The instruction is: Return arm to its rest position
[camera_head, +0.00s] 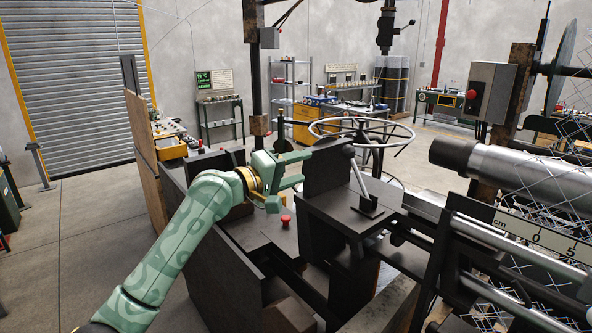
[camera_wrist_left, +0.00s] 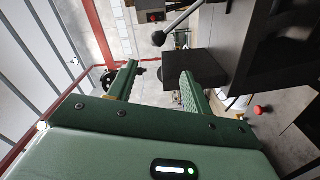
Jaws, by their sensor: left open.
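My left arm comes in from the lower left in the head view, and its green gripper (camera_head: 291,171) is over the dark machine's left part. The jaws are open, with nothing seen between them. The left wrist view also shows the open gripper (camera_wrist_left: 158,82), with a dark block (camera_wrist_left: 195,66) of the machine beyond the fingers. A red button (camera_head: 285,219) is below the gripper, and it also shows in the left wrist view (camera_wrist_left: 259,110) to the right. My right gripper is not in view.
The dark machine table (camera_head: 335,212) with a lever (camera_head: 360,180) stands right of the gripper. A handwheel (camera_head: 361,126) is behind it. A large roller (camera_head: 500,168) and wire mesh are at the right. A tall brown board (camera_head: 145,165) stands left. Open floor (camera_head: 85,235) is at the far left.

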